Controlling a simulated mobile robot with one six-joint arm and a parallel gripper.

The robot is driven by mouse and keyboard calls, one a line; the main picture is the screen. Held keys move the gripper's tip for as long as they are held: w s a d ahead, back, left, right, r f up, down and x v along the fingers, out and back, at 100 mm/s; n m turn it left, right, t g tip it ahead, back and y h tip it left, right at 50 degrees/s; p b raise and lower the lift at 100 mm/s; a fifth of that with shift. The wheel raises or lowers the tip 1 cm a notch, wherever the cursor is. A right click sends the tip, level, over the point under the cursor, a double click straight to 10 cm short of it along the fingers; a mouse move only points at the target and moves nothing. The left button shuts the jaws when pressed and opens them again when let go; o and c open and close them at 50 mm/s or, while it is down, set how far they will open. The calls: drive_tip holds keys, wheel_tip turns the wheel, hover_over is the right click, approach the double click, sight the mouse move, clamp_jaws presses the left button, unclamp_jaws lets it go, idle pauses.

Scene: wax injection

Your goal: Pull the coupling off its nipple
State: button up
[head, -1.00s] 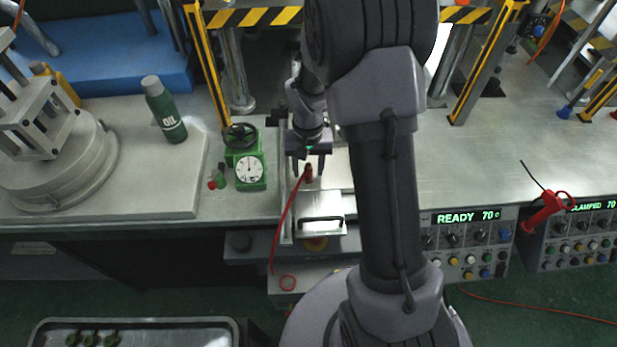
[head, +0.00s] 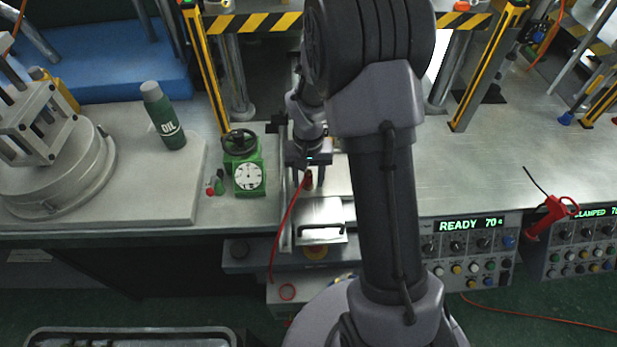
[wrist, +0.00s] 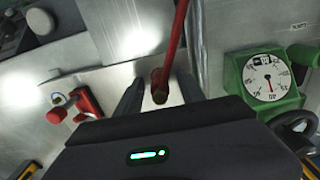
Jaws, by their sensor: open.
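The red coupling (head: 308,178) with its red hose (head: 288,226) sits at the green gauge's right, on the metal fixture in the head view. In the wrist view the coupling (wrist: 160,88) shows its brownish end between the two dark fingers, and the red hose (wrist: 178,35) runs upward from it. My gripper (head: 307,182) is over the coupling, and it also shows in the wrist view (wrist: 160,97). It is open, with a gap visible on both sides of the coupling. The nipple cannot be made out.
A green gauge unit (head: 246,176) stands close left of the gripper, with a green oil bottle (head: 165,118) farther left. In the wrist view a red fitting (wrist: 86,104) lies left of the fingers.

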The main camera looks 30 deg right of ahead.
sight(308, 171)
idle(0.3)
clamp_jaws()
idle(1.2)
drive_tip(key=shift+r, duration=0.2)
drive_tip(key=shift+r+p, duration=2.2)
drive_tip(key=shift+r, duration=0.65)
